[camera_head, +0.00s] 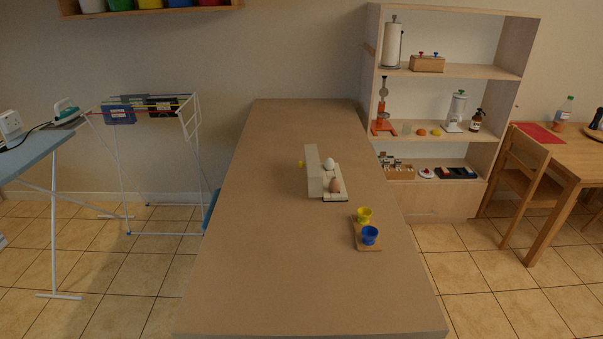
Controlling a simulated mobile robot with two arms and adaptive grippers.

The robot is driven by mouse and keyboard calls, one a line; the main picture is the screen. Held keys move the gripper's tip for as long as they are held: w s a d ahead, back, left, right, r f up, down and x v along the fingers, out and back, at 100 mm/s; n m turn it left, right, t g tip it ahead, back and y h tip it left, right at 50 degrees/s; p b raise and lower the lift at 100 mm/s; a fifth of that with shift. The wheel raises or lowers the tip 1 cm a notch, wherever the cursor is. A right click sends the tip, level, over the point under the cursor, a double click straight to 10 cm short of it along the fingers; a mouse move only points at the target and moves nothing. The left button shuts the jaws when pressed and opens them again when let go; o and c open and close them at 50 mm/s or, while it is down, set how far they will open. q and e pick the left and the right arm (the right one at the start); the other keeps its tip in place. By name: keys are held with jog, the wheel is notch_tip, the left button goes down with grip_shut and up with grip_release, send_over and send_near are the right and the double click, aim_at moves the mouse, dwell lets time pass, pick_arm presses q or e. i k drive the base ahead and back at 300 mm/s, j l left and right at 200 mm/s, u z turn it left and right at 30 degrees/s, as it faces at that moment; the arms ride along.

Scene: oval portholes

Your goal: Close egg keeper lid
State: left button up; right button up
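The egg keeper (326,196) stands on the long brown table (290,270), right of its middle. Its cream lid (313,170) stands upright on the left side, so the keeper is open. A white egg (329,164) and a brown egg (335,185) sit in the keeper, to the right of the lid. A small yellow thing shows just left of the lid; I cannot tell what it is. Neither of my grippers is in the head view.
A wooden board (368,243) with a yellow cup (364,215) and a blue cup (370,235) lies in front of the keeper, to the right. The table's left and front are clear. A shelf unit (445,140) stands behind right; a drying rack (160,165) stands left.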

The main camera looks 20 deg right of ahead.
aim_at(310, 190)
jog(key=i+j+z, duration=0.2)
jog(key=j+z, duration=0.2)
jog(key=i+j+z, duration=0.1)
jog(key=j+z, duration=0.7)
jog(key=i, duration=0.05)
